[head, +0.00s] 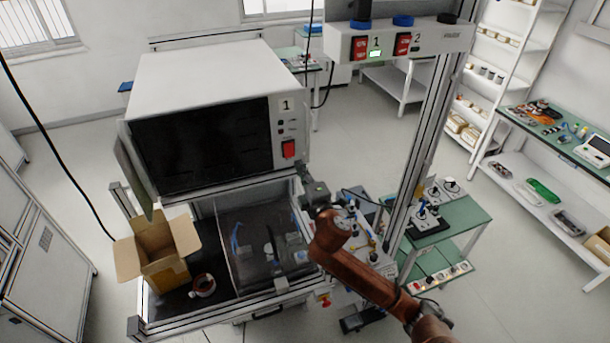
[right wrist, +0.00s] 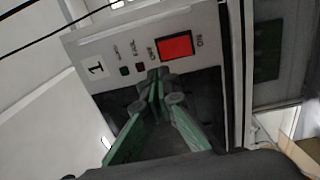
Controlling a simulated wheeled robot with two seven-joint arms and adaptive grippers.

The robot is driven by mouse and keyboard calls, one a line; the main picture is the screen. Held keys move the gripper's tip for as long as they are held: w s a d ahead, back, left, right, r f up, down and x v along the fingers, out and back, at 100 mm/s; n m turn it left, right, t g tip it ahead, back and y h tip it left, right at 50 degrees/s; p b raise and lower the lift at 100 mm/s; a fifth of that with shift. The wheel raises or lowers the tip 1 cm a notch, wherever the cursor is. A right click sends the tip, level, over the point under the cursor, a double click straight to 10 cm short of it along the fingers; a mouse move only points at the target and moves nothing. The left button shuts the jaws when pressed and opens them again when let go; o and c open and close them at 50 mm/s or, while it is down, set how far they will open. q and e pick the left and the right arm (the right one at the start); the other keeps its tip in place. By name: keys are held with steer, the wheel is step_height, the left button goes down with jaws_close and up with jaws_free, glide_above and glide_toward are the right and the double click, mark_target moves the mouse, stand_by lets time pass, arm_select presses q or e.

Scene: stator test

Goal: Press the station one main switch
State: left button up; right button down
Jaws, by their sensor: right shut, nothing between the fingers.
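The station one unit (head: 208,82) is a white box with a dark screen and a side panel marked 1. A red rocker switch (head: 288,149) sits low on that panel; the same red switch shows in the right wrist view (right wrist: 175,46). My right gripper (head: 306,176) is just below and to the right of the switch in the head view. In the right wrist view its green fingers (right wrist: 163,88) are shut and empty, with the tips close below the switch. I cannot tell whether they touch the panel. My left gripper is not in view.
An overhead bar (head: 440,38) holds two red switches, one marked 1 with a lit green display and one marked 2. An open cardboard box (head: 160,250) and a copper-coloured ring part (head: 203,285) sit lower left.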

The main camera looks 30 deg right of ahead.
steer(key=shift+s+a+r, duration=0.1)
steer(key=shift+s+r, duration=0.05)
steer(key=shift+s, duration=0.8)
steer(key=shift+s+a+r, duration=0.1)
steer(key=shift+s, duration=0.85)
